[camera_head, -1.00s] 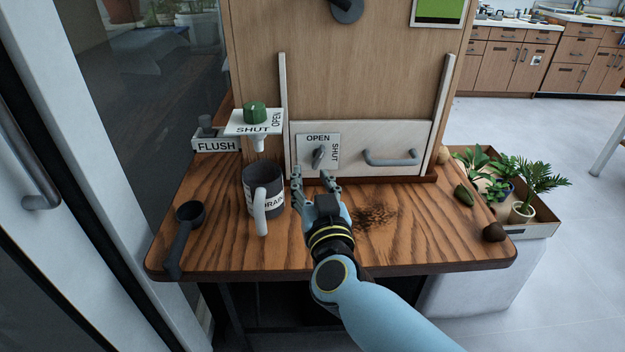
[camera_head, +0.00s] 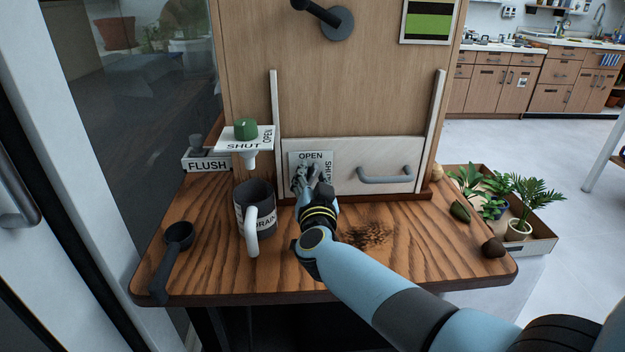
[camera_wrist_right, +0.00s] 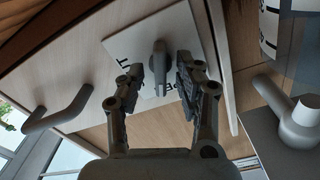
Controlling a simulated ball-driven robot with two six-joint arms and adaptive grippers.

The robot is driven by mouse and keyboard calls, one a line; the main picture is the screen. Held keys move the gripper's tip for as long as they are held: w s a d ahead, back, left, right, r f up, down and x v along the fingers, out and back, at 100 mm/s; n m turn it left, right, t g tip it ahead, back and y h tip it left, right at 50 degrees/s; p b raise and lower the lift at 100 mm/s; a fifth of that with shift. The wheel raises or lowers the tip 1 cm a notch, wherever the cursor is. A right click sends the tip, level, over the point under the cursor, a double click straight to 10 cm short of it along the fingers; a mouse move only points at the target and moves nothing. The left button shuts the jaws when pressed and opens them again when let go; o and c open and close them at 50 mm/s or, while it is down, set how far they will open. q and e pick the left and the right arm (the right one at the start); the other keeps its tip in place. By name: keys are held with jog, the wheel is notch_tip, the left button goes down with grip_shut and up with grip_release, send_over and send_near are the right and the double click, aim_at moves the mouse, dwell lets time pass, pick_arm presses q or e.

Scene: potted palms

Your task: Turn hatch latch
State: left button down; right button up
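The hatch (camera_head: 400,155) is a pale wooden panel with a grey bar handle (camera_head: 385,179), low on the front of the wooden cabinet. At its left end sits a white plate (camera_head: 298,156) marked OPEN along the top and SHUT down the right side. The grey latch knob (camera_wrist_right: 158,60) stands on that plate, and my gripper partly hides it in the head view. My right gripper (camera_head: 311,180) is at the plate. In the right wrist view its fingers (camera_wrist_right: 160,75) are open, one on each side of the knob, with visible gaps. My left gripper is not in view.
Left of the hatch are a green knob (camera_head: 245,130) on a SHUT/OPEN plate, a dark DRAIN mug (camera_head: 258,196) below it, a FLUSH label (camera_head: 207,166) and a black scoop (camera_head: 179,236). A tray of potted palms (camera_head: 541,247) is at right.

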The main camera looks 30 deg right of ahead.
jog(key=shift+w, duration=0.1)
grip_shut()
jog(key=shift+m, duration=1.5)
jog(key=m, duration=0.3)
jog(key=shift+d+f+m, duration=0.1)
jog(key=shift+f+m, duration=0.05)
jog(key=shift+m, duration=0.15)
jog(key=shift+f+m+b, duration=0.2)
jog(key=shift+m+b, duration=0.65)
jog(key=shift+m, duration=2.75)
